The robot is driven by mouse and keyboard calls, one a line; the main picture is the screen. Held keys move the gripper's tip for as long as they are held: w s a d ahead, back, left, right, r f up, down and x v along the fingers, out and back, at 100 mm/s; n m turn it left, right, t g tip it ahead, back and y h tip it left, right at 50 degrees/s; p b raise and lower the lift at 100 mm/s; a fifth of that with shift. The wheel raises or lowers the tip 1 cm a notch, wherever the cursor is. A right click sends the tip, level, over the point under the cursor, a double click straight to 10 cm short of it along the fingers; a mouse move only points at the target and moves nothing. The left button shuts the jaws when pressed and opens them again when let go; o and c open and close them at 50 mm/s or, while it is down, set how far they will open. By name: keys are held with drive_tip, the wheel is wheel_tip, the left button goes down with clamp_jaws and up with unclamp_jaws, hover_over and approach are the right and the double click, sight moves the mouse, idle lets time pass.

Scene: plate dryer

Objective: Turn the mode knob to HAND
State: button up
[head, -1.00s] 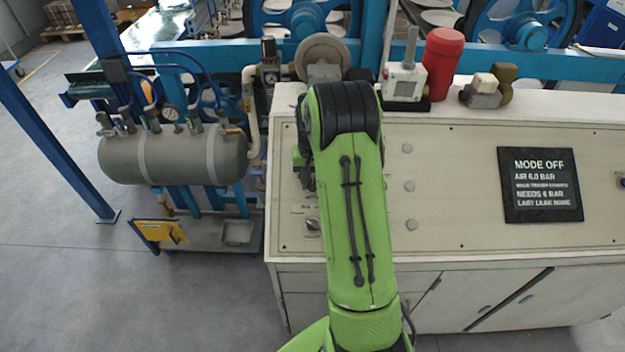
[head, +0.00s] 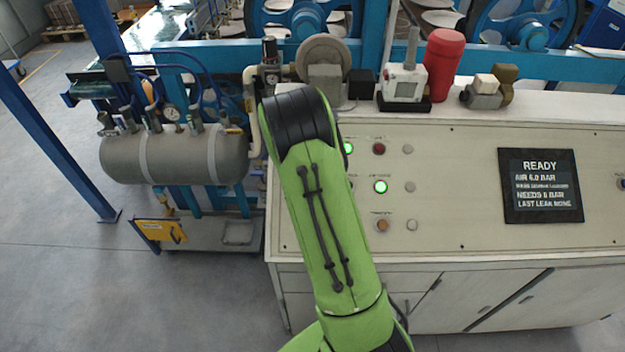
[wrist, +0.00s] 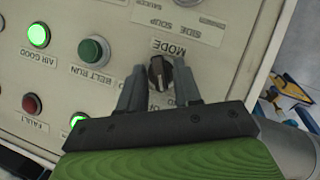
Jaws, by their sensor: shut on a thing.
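Part of the position lettering shows between and beside the fingers; the rest is hidden, so I cannot tell which position the knob points to. In the head view my green arm hides the knob and gripper. The display (head: 541,186) reads READY, AIR 6.0 BAR.
The wrist view shows a lit green AIR GOOD lamp (wrist: 38,36), a green BELT RUN button (wrist: 93,50) and a red FAULT lamp (wrist: 32,104). In the head view a red cylinder (head: 443,65) stands on the cabinet top and an air tank (head: 180,157) is at left.

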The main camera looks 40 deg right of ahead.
drive_tip(key=shift+a+n+h, duration=0.15)
drive_tip(key=shift+n+h, duration=0.75)
drive_tip(key=shift+n, duration=0.6)
drive_tip(key=o, duration=0.7)
drive_tip(key=p+v, duration=0.2)
drive_tip(key=v, duration=1.3)
drive_tip(key=shift+w+a+r, duration=0.2)
drive_tip(key=shift+r, duration=0.1)
